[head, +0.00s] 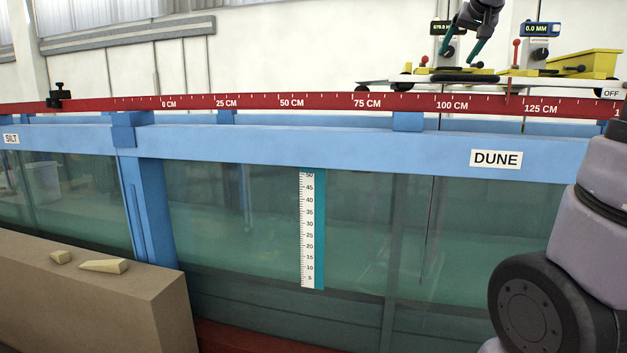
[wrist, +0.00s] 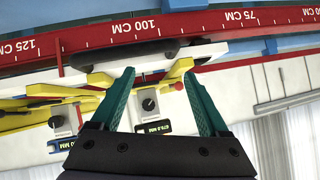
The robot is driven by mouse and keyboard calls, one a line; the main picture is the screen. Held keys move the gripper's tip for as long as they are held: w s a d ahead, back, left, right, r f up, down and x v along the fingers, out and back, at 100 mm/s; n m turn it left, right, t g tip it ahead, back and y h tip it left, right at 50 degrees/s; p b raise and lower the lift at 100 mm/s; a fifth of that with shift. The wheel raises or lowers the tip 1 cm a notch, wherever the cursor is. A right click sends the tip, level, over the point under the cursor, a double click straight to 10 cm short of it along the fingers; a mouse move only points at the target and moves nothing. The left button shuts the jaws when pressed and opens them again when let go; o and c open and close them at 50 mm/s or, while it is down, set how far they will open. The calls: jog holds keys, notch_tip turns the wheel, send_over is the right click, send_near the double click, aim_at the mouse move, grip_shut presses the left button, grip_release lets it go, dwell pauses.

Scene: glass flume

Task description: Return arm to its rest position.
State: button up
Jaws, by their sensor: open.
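My gripper (head: 461,57) is at the upper right of the head view, over the instrument carriage (head: 437,78) on the flume's rails. Its two teal fingers point down, spread apart. In the wrist view my gripper (wrist: 159,78) is open with nothing held between the fingers. A dark rounded part of the carriage lies beyond the fingertips; I cannot tell whether they touch it. My arm shows at the right edge of the head view.
The red scale rail (head: 320,102) runs along the blue-framed glass flume. Two displays (head: 540,29) (wrist: 155,128) and yellow parts (head: 590,64) stand on the carriage. A black clamp (head: 59,95) sits on the rail at left. A brown block (head: 90,295) with two pale wedges stands lower left.

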jog(key=s+a+f+g+y, duration=0.1)
jog(key=s+a+f, duration=0.3)
jog(key=s, duration=0.5)
jog(key=s+a+f+g, duration=0.1)
jog(key=s+a+f, duration=0.4)
jog(key=s+f, duration=0.4)
jog(key=s+a+f+g+y, duration=0.1)
jog(key=s+a+f, duration=0.3)
jog(key=s, duration=0.5)
notch_tip(320, 180, down, 3)
jog(key=shift+a+r+g+y, duration=0.1)
jog(key=shift+a+g+y, duration=0.2)
jog(key=shift+a+g, duration=0.1)
